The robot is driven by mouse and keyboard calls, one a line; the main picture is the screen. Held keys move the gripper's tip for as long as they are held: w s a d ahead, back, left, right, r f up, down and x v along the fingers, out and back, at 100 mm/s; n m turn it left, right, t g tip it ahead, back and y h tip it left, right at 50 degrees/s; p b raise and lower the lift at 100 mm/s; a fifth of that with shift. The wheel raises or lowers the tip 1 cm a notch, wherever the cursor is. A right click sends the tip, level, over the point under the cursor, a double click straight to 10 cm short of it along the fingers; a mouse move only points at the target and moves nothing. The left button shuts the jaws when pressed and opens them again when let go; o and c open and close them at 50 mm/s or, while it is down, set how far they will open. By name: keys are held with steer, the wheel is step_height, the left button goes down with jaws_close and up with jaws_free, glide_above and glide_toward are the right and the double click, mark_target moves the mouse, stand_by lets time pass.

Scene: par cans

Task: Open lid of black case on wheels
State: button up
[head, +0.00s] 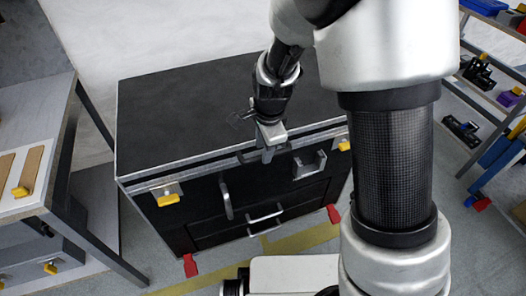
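The black case (215,205) stands on the floor in front of me, with metal-edged corners, and its black lid (180,110) lies flat on top. My gripper (267,152) points down at the middle of the lid's front edge, close to a grey metal piece there; I cannot tell whether they touch. The fingers are small and overlap the edge, so their opening is unclear. A yellow-tipped latch (168,198) is on the front left, and another (344,145) on the front right. Red parts (190,265) show at the lower corners. My arm hides the lid's right part.
A workbench (50,90) with wooden pieces and yellow-handled items stands close on the left. A shelf rack (500,110) with tools and blue bins is on the right. A pale wall is behind the case. Yellow floor tape (300,240) runs before it.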

steer(key=shift+w+a+f, duration=0.1)
steer(key=shift+w+f, duration=0.1)
steer(key=shift+f, duration=0.95)
